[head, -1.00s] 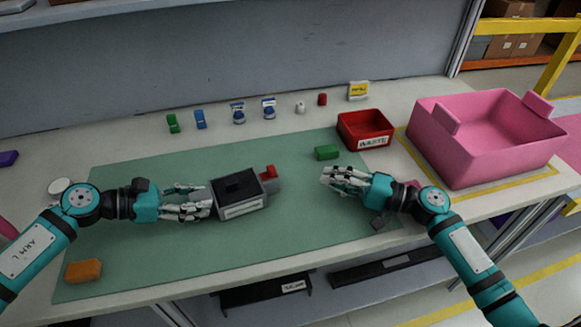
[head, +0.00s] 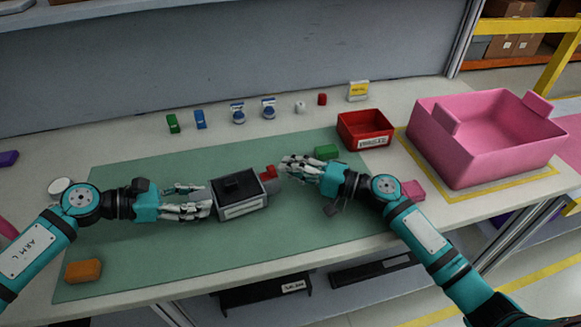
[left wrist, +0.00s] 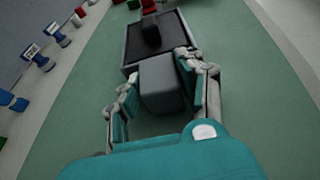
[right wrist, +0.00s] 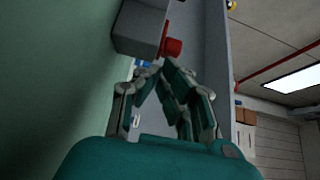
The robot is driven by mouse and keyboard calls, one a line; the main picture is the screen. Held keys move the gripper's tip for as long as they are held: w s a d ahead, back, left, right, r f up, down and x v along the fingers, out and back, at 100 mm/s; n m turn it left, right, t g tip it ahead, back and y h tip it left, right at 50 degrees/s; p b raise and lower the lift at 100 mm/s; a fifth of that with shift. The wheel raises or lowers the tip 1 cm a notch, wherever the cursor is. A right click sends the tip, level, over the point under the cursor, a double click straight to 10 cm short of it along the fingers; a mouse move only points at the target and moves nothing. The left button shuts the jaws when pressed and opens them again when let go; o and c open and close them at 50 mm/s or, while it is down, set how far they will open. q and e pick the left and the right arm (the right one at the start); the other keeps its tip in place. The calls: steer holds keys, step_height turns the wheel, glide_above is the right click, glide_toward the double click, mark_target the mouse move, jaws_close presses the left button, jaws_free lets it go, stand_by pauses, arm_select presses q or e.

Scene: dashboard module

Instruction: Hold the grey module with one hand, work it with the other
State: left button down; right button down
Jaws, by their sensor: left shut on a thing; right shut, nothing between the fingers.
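The grey module (head: 240,208) has a dark top with a raised black block and a red part (head: 268,173) at its right end. It lies on the green mat (head: 160,260). My left gripper (head: 205,201) is shut on the module's left end; the left wrist view shows its fingers on both sides of the module's grey end block (left wrist: 160,85). My right gripper (head: 288,165) is shut and empty, with its fingertips close to the red part. In the right wrist view the red part (right wrist: 173,47) is just beyond the fingertips; I cannot tell whether they touch.
A green block (head: 326,152) lies just behind my right gripper. A red waste bin (head: 365,130) and a large pink bin (head: 475,160) stand to the right. Several small items line the back. An orange block (head: 83,271) lies front left.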

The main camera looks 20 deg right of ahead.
mark_target(276, 173)
arm_select(q)
steer(key=shift+d+r, duration=0.1)
arm_select(e)
steer(key=a, duration=0.2)
steer(key=shift+s+a, duration=0.45)
steer(key=shift+f, duration=0.1)
steer(key=v, duration=0.7)
steer(key=shift+w, duration=0.3)
steer(key=shift+s+d+r, duration=0.25)
steer(key=shift+s+d, duration=0.1)
steer(key=shift+d, duration=0.35)
arm_select(q)
steer(key=c, duration=0.7)
jaws_free()
